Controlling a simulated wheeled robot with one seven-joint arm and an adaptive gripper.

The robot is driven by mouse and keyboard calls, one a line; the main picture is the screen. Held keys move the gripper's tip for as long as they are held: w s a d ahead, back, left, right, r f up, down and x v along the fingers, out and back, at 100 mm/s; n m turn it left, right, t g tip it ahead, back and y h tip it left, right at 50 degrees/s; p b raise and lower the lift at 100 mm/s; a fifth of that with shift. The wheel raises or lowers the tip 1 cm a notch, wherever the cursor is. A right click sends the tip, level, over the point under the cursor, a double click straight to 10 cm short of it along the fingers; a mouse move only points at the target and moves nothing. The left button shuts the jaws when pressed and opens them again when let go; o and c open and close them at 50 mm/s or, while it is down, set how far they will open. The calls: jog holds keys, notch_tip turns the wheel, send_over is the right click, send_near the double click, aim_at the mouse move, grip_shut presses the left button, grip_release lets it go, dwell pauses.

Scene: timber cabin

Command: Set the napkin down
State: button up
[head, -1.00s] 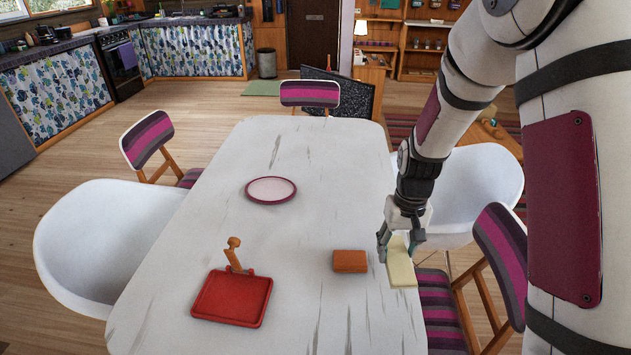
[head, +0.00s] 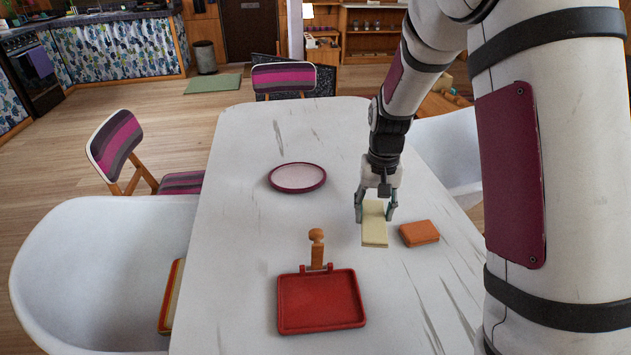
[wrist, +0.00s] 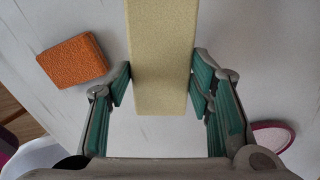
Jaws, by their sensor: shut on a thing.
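The napkin (head: 374,225) is a pale yellow flat block over the white table (head: 235,215), left of an orange block. My gripper (head: 375,208) is shut on it, one finger on each side. In the wrist view the napkin (wrist: 161,60) runs up from between the green-padded fingers (wrist: 160,85) and out of the top of the picture. I cannot tell whether its underside touches the table.
The orange block (head: 419,233) lies just right of the napkin. A pink-rimmed plate (head: 297,177) lies behind and left. The table between plate and tray is bare.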

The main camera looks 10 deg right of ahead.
aim_at(376, 205)
jog(key=w+f+b, duration=0.1)
jog(key=w+d+m+b, duration=0.1)
jog(key=shift+w+d+f+b, duration=0.15)
jog(key=shift+w+f+b, duration=0.2)
jog(key=w+a, duration=0.2)
jog(key=w, duration=0.2)
jog(key=w+a+f+b, duration=0.1)
jog(key=w+a, duration=0.2)
jog(key=w, duration=0.1)
jog(key=w+a, duration=0.3)
jog(key=w, duration=0.2)
jog(key=shift+f, duration=0.15)
jog(key=shift+w+a+f, duration=0.15)
jog(key=shift+w+a, duration=0.05)
jog(key=shift+a, duration=0.05)
jog(key=shift+s+f+b, duration=0.1)
jog(key=shift+f+b, duration=0.3)
jog(key=shift+f, duration=1.2)
jog(key=shift+f, duration=0.15)
jog(key=o, duration=1.2)
jog(key=shift+c, duration=0.2)
notch_tip(376, 205, up, 12)
jog(key=p, duration=0.1)
